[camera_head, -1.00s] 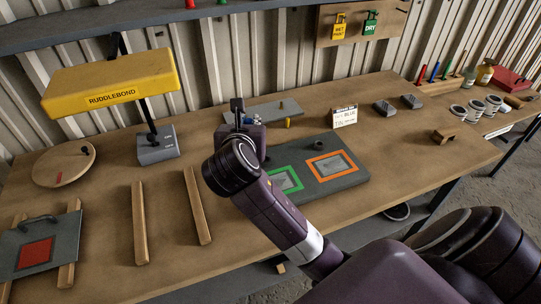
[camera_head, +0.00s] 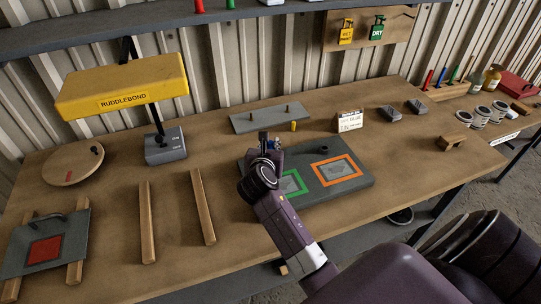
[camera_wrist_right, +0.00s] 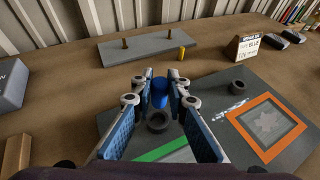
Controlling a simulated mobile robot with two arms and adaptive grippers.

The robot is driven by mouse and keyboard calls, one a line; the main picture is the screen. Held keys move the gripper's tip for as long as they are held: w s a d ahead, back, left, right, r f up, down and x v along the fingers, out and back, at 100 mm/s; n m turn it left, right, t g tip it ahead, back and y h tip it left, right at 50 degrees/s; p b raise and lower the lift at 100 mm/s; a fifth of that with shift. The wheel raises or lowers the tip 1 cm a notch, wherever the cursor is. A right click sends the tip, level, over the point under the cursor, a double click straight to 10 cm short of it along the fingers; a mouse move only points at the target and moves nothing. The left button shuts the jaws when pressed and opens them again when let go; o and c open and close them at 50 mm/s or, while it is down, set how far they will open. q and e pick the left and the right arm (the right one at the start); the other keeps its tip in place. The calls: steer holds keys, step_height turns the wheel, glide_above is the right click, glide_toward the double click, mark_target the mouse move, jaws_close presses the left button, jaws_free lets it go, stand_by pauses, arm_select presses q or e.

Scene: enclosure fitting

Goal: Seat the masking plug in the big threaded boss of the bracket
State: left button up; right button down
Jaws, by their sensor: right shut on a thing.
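The bracket (camera_head: 330,190) is a dark grey plate with green and orange frames, lying on the bench; it also shows in the right wrist view (camera_wrist_right: 210,95). A large dark ring-shaped boss (camera_wrist_right: 157,122) stands on it near the green frame, and a smaller boss (camera_wrist_right: 237,86) stands behind the orange frame. The blue masking plug (camera_wrist_right: 159,95) is between the fingertips of my right gripper (camera_head: 264,139), which is shut on it. In the wrist view the plug appears just behind the large boss; whether they touch I cannot tell. My left gripper is not in view.
Behind the bracket are a grey plate with two pegs (camera_head: 270,117), a small yellow cylinder (camera_head: 294,126) and a label card (camera_head: 349,121). Wooden strips (camera_head: 203,207) lie to the left. A yellow lamp (camera_head: 122,88) stands at the back left.

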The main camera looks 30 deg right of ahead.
steer(key=shift+f, duration=2.55)
steer(key=shift+f, duration=0.3)
steer(key=shift+f, duration=0.35)
steer(key=c, duration=1.9)
jaws_free()
steer(key=shift+r, duration=0.1)
steer(key=shift+r, duration=0.25)
steer(key=b+v, duration=0.1)
steer(key=v, duration=1.1)
steer(key=shift+r, duration=0.25)
